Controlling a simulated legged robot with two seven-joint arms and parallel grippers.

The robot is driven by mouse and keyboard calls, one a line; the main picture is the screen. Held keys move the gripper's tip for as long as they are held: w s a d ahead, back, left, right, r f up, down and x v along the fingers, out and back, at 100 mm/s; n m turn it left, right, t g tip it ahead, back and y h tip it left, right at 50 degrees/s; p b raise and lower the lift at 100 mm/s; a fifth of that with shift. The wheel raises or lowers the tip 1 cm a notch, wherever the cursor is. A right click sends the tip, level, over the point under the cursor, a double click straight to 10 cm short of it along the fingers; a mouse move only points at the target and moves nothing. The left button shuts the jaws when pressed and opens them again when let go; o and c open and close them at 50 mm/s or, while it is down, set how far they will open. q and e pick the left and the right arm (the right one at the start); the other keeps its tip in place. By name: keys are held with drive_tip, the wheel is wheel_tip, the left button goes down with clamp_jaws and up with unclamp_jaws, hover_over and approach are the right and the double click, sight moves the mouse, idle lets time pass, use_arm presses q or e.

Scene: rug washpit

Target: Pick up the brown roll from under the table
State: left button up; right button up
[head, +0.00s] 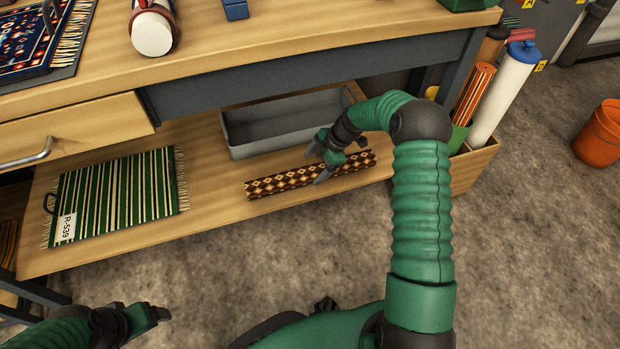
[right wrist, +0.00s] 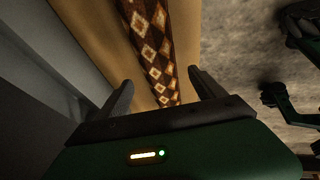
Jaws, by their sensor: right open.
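The brown roll (head: 272,185), with a pattern of cream and orange diamonds, lies on the wooden lower shelf (head: 215,215) under the table, near the shelf's front edge. My right gripper (head: 333,158) is open over the right half of the roll and hides part of it. In the right wrist view the roll (right wrist: 155,45) runs between the two spread fingers (right wrist: 163,86), with a gap on each side. I cannot tell how far the fingertips reach down beside it. My left gripper (head: 145,316) is at the lower left, away from the roll; its jaw opening is unclear.
A grey bin (head: 285,125) stands just behind the roll. A green striped rug (head: 118,195) with a tag lies left on the shelf. The tabletop (head: 290,40) and its dark front rail overhang the shelf. A wooden box (head: 470,175) holding rolls stands right. An orange bucket (head: 600,133) is farther right.

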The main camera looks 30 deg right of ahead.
drive_tip(key=x, duration=0.1)
drive_tip(key=b+x, duration=0.2)
drive_tip(key=x, duration=0.1)
drive_tip(key=shift+s+d+f, duration=0.2)
drive_tip(key=shift+d+f, duration=0.1)
drive_tip(key=shift+w+d+f, duration=0.1)
drive_tip(key=shift+d+f, duration=0.05)
drive_tip(key=shift+d, duration=0.15)
drive_tip(key=shift+a+r, duration=0.25)
drive_tip(key=shift+r, duration=0.05)
drive_tip(key=c, duration=0.8)
use_arm(q)
drive_tip(key=f, duration=0.2)
drive_tip(key=shift+d+f, duration=0.35)
drive_tip(key=shift+f, duration=0.05)
use_arm(e)
drive_tip(key=shift+d, duration=0.15)
clamp_jaws()
